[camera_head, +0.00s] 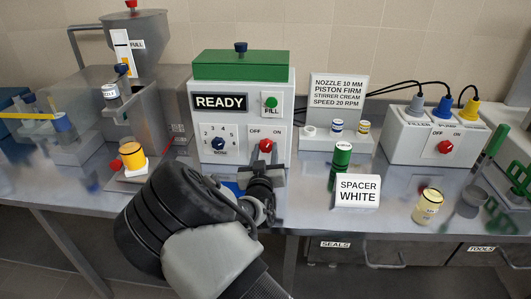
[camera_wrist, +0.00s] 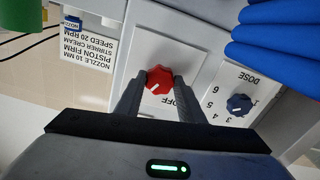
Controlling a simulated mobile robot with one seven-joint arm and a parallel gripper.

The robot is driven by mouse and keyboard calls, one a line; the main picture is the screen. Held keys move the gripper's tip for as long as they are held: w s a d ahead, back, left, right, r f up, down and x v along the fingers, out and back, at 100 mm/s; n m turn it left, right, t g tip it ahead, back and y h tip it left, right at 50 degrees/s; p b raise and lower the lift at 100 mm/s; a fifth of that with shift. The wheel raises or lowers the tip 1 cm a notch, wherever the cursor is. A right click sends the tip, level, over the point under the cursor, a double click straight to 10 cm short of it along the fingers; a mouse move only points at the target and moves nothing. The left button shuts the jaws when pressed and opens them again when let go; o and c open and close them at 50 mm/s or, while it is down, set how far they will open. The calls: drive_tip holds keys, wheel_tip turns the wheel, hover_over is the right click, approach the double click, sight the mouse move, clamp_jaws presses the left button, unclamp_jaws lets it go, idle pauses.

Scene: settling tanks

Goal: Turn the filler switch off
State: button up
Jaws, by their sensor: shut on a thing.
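The filler (camera_head: 241,115) is a white box with a green top, a READY display and a FILL button. Its red switch knob (camera_head: 266,145) sits on an OFF/ON plate at the front right. It also shows in the wrist view (camera_wrist: 159,79), between my fingers. Its pale mark there points down and to the left, away from the OFF label (camera_wrist: 185,98); the ON label is hidden in that view. My gripper (camera_head: 263,165) is at the front of the filler, shut on the red knob.
The blue dose knob (camera_head: 218,143) is just left of the switch. A white SPACER sign (camera_head: 357,190) and a green cylinder (camera_head: 341,165) stand to the right. Another box with a red switch (camera_head: 445,147) is further right. A yellow jar (camera_head: 428,206) stands near the front edge.

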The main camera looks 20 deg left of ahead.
drive_tip(key=n+b, duration=0.1)
drive_tip(key=n, duration=0.5)
drive_tip(key=n+b, duration=0.1)
drive_tip(key=n, duration=0.5)
drive_tip(key=shift+n, duration=0.4)
idle(0.3)
drive_tip(key=o, duration=1)
drive_tip(key=shift+o, duration=0.2)
drive_tip(key=p+v, duration=0.1)
drive_tip(key=v, duration=1.6)
drive_tip(key=shift+s+d, duration=0.2)
